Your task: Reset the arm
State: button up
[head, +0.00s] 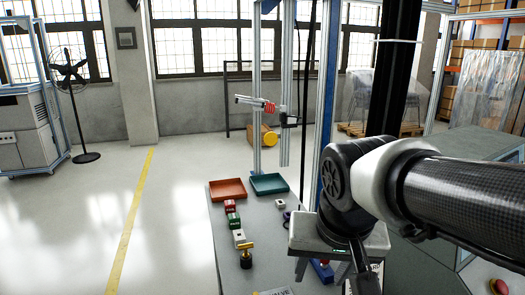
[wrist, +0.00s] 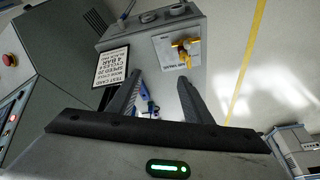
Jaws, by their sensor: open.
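My gripper (wrist: 160,92) shows in the wrist view with its two dark fingers apart and nothing visibly held between them. In the head view my arm reaches in from the right and bends down near the table's right side; the fingertips cannot be made out there. A brass-coloured valve handle (wrist: 182,52) on a white plate lies beyond the fingers in the wrist view. Small blue items (wrist: 148,104) show between the fingers, apart from them as far as I can tell.
The grey table (head: 228,213) carries an orange tray (head: 228,190), a teal tray (head: 269,184), several small blocks (head: 234,220) and a brass-topped piece (head: 246,255). A printed card (wrist: 112,67) and a grey machine with a red button (head: 499,286) are nearby.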

jog(key=s+d+n+t, duration=0.1)
jog(key=s+d+t, duration=0.1)
jog(key=s+d, duration=0.3)
notch_tip(320, 180, up, 14)
jog(key=a+p, duration=0.1)
jog(key=p, duration=1.2)
jog(key=shift+s+r+g+p, duration=0.15)
jog(key=shift+s+g+p, duration=0.05)
jog(key=shift+g+p, duration=0.15)
